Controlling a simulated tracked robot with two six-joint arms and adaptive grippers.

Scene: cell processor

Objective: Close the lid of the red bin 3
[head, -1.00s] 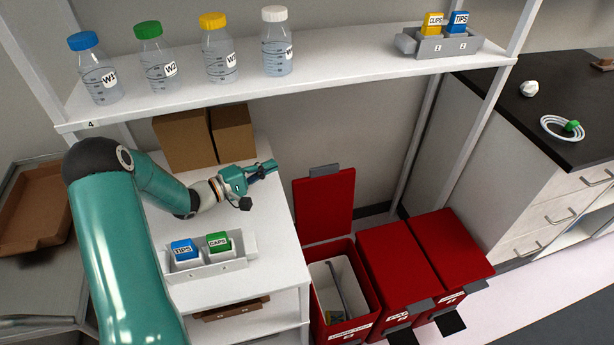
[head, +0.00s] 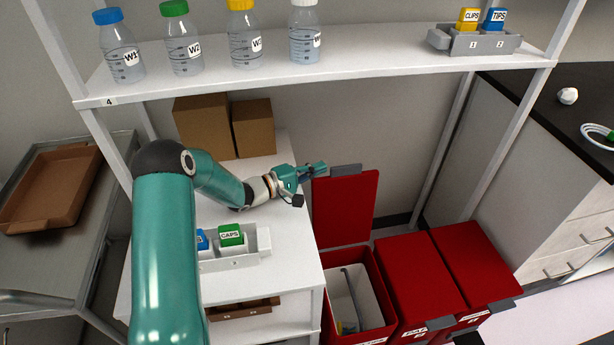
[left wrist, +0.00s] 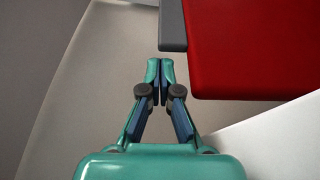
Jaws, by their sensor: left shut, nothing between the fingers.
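The leftmost red bin (head: 375,320) stands open beside the white table, with its red lid (head: 345,208) raised upright at the back. A grey tab (head: 346,170) sits on the lid's top edge. Inside the bin is a pale liner with a dark rod-like item. My left gripper (head: 322,169) is shut and empty, close to the lid's upper left corner. In the left wrist view the fingertips (left wrist: 160,64) are just short of the grey tab and the red lid (left wrist: 250,50); contact cannot be told. The bin numbers are not readable.
Two more red bins with shut lids (head: 418,280) stand to the right. The white table (head: 285,255) holds a grey holder with blue and green boxes and two cardboard boxes (head: 203,130). A shelf (head: 350,72) with several bottles is above.

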